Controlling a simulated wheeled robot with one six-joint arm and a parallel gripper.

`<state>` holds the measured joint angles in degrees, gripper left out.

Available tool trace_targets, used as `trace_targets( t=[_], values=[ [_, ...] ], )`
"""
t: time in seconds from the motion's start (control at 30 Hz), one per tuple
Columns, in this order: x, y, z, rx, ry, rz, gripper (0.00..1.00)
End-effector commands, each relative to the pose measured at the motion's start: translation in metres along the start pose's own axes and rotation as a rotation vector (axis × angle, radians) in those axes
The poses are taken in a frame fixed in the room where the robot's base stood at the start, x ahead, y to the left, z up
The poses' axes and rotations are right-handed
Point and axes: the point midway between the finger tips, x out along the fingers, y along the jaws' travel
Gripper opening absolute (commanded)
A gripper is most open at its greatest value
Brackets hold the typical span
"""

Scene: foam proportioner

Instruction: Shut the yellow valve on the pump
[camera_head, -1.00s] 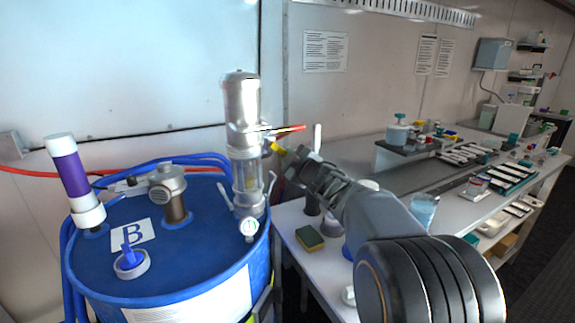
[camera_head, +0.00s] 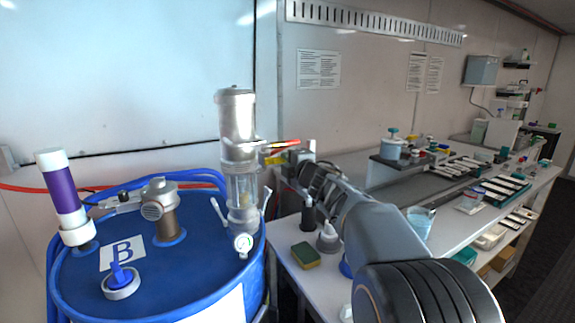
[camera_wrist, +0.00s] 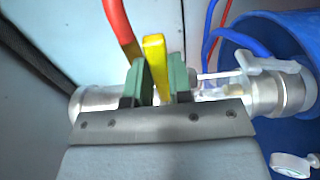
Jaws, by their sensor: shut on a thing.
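The pump (camera_head: 240,160) is a silver and clear upright cylinder on the blue drum. The yellow valve handle (camera_wrist: 154,62) stands between the green pads of my gripper (camera_wrist: 160,82) in the wrist view, and the gripper is shut on it. In the head view my gripper (camera_head: 281,157) reaches the pump's upper right side from the right, and a bit of the yellow handle (camera_head: 275,160) shows there. The valve body is mostly hidden behind the fingers. A red handle (camera_wrist: 119,28) is just left of the yellow one in the wrist view.
The blue drum (camera_head: 190,280) carries a purple and white cylinder (camera_head: 65,195), a grey fitting (camera_head: 160,205) and a gauge (camera_head: 242,243). A bench (camera_head: 300,275) with a sponge (camera_head: 305,256) and small vessels lies right of the drum, below my arm.

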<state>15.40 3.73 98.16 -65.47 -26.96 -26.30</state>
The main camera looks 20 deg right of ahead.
Motion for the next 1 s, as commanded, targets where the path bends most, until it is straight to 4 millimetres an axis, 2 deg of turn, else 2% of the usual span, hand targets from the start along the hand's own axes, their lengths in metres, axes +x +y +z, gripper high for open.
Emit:
trace_targets(
  t=[0.57,0.6,0.87,1.0],
  values=[
    [0.0000,0.0010,-0.0002,-0.033,0.000,-0.001,0.00],
    [0.0000,0.0010,-0.0002,-0.033,0.000,-0.001,0.21],
    [0.0000,0.0012,-0.0001,-0.031,0.000,-0.001,0.46],
    [0.0000,0.0013,-0.0001,-0.030,0.000,-0.001,0.46]
  ],
)
